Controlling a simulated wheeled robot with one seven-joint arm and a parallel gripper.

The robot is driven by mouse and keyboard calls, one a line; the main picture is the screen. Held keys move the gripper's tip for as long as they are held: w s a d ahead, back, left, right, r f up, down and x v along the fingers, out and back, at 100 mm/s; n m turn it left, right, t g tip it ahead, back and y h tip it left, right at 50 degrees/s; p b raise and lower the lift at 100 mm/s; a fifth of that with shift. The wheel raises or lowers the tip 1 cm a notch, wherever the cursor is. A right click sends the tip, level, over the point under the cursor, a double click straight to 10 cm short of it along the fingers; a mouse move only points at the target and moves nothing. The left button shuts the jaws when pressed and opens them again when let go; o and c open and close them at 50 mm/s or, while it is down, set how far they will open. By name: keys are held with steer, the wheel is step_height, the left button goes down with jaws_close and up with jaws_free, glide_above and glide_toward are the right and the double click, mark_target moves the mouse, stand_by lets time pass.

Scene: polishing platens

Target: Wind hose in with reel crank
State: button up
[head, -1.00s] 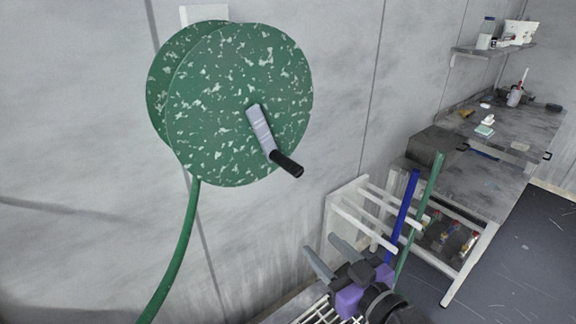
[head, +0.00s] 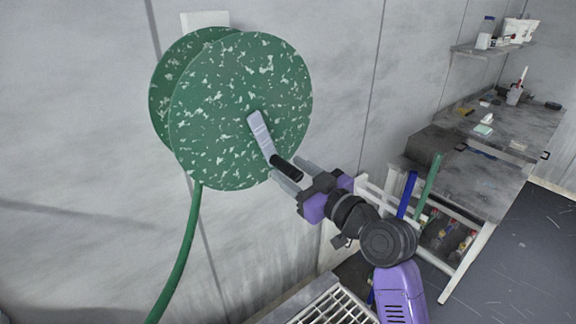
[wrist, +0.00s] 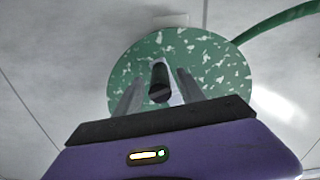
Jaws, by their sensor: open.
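The hose reel (head: 225,110) is a green, white-speckled double disc mounted on the wall. Its grey crank arm (head: 260,136) slopes down to the right from the disc's middle and ends in a black handle (head: 287,168). The green hose (head: 184,250) hangs down from the reel's underside. My gripper (head: 297,172) is open, with its fingers reaching up to the black handle. In the wrist view, the handle (wrist: 160,82) stands between the two spread fingers (wrist: 157,95), with a gap visible on each side. The reel (wrist: 225,65) fills the background there.
A white rack (head: 375,190) with a blue pole (head: 407,194) and a green pole (head: 428,188) stands right of my arm. A grated surface (head: 335,308) lies below. A workbench (head: 500,140) and wall shelf (head: 490,47) are at the right. The wall left of the hose is clear.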

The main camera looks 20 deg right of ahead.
steer(key=shift+w+a, duration=0.2)
steer(key=shift+w, duration=0.5)
jaws_close()
stand_by(1.0)
